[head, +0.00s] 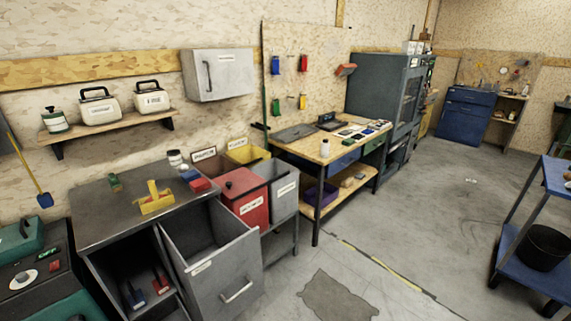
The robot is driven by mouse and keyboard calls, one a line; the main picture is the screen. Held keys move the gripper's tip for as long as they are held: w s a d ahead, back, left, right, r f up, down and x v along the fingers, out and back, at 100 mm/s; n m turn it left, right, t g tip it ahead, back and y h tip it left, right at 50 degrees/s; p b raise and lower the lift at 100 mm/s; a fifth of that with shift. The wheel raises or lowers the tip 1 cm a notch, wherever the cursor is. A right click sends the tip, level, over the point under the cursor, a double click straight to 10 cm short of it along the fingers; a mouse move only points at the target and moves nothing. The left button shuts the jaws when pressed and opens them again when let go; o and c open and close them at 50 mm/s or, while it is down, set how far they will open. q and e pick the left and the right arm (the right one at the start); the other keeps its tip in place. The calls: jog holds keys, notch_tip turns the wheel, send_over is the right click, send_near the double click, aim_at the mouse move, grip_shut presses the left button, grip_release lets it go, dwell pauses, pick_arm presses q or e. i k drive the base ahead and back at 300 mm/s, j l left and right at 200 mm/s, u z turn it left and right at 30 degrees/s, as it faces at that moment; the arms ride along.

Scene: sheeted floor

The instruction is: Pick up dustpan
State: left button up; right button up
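A yellow piece (156,203) with an upright handle lies on the dark metal countertop and may be the dustpan; its exact shape is too small to be sure. A blue flat-headed tool (45,201) on a long yellow handle leans at the left wall. Small red (160,281) and blue (136,297) handled tools stand in the open compartment under the countertop; I cannot tell what they are. Neither of my grippers is in view.
The dark cabinet (95,204) has an open grey drawer (222,272) jutting into the floor. Red (246,203) and grey (284,190) bins stand beside it. A workbench (297,151) is behind. A blue cart (520,262) with a black bucket (543,246) stands right.

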aim_at(157, 201)
jog(key=j+u, duration=0.1)
jog(key=u, duration=0.3)
jog(key=j+u, duration=0.1)
jog(key=u, duration=0.25)
jog(key=j+u, duration=0.1)
jog(key=u, duration=0.3)
jog(key=k, duration=0.05)
